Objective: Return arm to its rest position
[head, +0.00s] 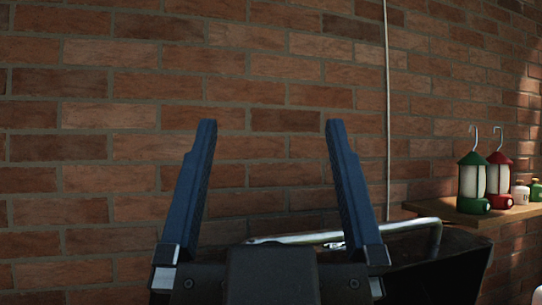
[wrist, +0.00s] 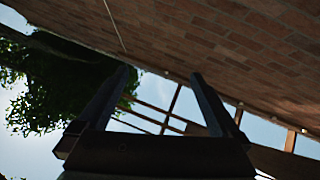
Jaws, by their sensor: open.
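My gripper (head: 265,128) stands upright in the middle of the head view, in front of a brick wall. Its two dark blue fingers are spread wide apart with nothing between them. In the wrist view my gripper (wrist: 160,75) also shows two separate dark fingers with an empty gap. The fingers touch nothing that I can see. Most of the arm below the gripper is out of view or hidden behind it.
A wooden shelf (head: 460,214) at the right holds a green lantern (head: 472,182), a red lantern (head: 499,178) and small jars. A dark object with a metal handle (head: 410,226) lies behind my gripper. A thin pale pipe (head: 387,110) runs down the brick wall (head: 90,150).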

